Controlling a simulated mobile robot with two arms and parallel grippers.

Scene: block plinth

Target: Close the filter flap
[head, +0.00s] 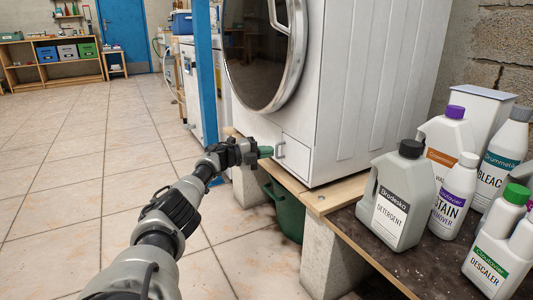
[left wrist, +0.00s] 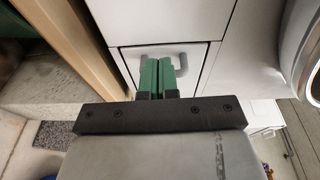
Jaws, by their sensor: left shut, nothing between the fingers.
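The filter flap (head: 297,154) is a small white panel low on the front of the white washing machine (head: 365,90), with a grey bar handle (head: 280,150). It also shows in the left wrist view (left wrist: 132,67), with thin dark lines along its edges and the grey handle (left wrist: 183,63) in front. I cannot tell whether it sits fully flush. My left gripper (head: 266,151) is shut and empty, its green fingertips just in front of the handle. In the left wrist view, the fingers (left wrist: 159,74) overlap the handle; contact is unclear. My right gripper is not in view.
The machine stands on a wooden board (head: 335,193) over concrete blocks (head: 325,240). A green bin (head: 286,212) is beneath. Several bottles, including a grey detergent jug (head: 397,200), stand at the right. A blue post (head: 205,75) rises behind my arm. The tiled floor at left is clear.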

